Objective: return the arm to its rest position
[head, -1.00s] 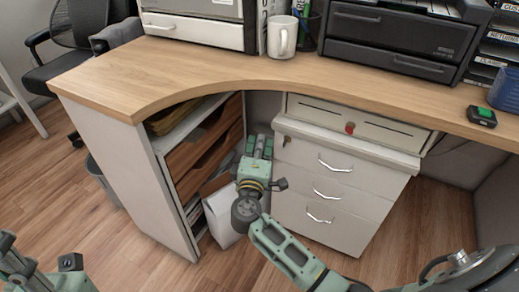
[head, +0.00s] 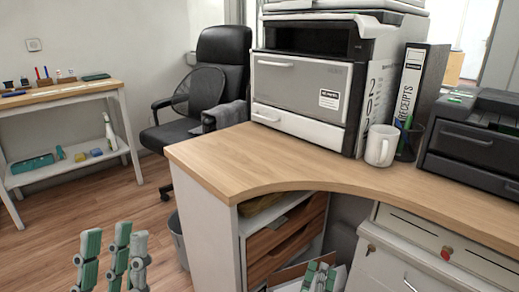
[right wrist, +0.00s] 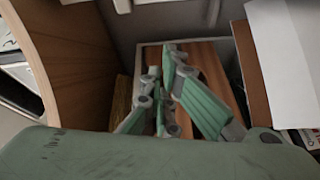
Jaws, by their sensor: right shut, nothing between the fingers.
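My left gripper (head: 112,262) is at the lower left of the head view, fingers pointing up. Its fingers stand apart with nothing between them, over the floor left of the desk. My right gripper (head: 320,277) is at the bottom edge of the head view, in front of the desk's open shelf bay. In the right wrist view its green fingers (right wrist: 182,95) are shut and empty. The rest of both arms is out of the head view.
The wooden desk (head: 215,152) carries a printer (head: 300,90), a white mug (head: 381,146), a binder (head: 412,85) and a black machine (head: 475,145). A drawer unit (head: 390,268) stands under it. A chair (head: 222,60) and a side table (head: 60,97) stand behind. Floor at the left is clear.

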